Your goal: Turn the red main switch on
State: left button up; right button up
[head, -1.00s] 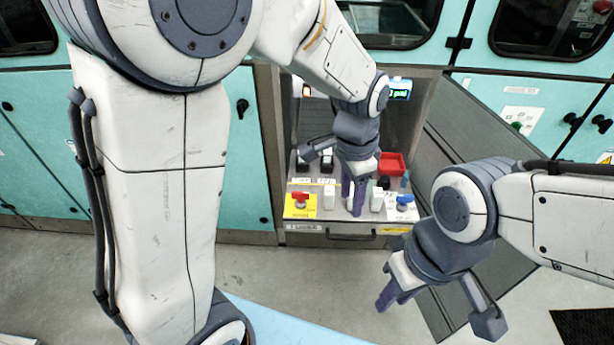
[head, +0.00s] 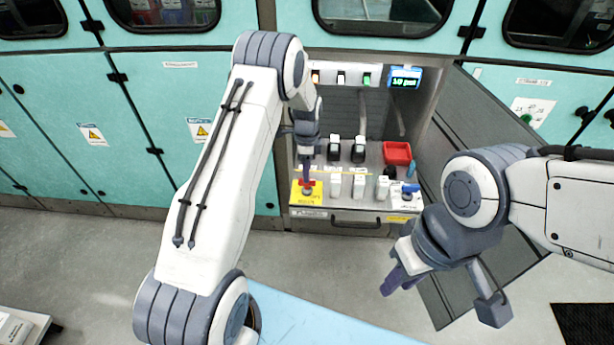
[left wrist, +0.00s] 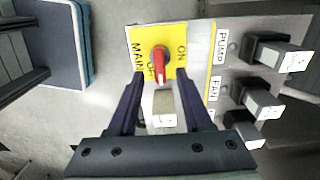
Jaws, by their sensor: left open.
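The red main switch (head: 307,184) sits on a yellow plate (head: 297,198) at the panel's front left corner. In the left wrist view the red handle (left wrist: 160,62) points down the picture, partly over the OFF label; ON is to its upper right. My left gripper (head: 307,172) is over the switch. In the left wrist view my left gripper (left wrist: 158,82) is open, one finger each side of the handle's lower end, with nothing clamped. A pale block (left wrist: 164,108) shows between the fingers further down. My right gripper (head: 394,279) hangs in front of the cabinet, away from the panel.
White blocks (head: 358,185) stand right of the switch. A red tray (head: 397,152) and a blue-handled switch (head: 409,190) are at right. A green-lit display (head: 405,77) is above.

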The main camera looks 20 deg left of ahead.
aim_at(307, 186)
pick_arm(q)
jog(key=shift+f, duration=1.9)
grip_shut()
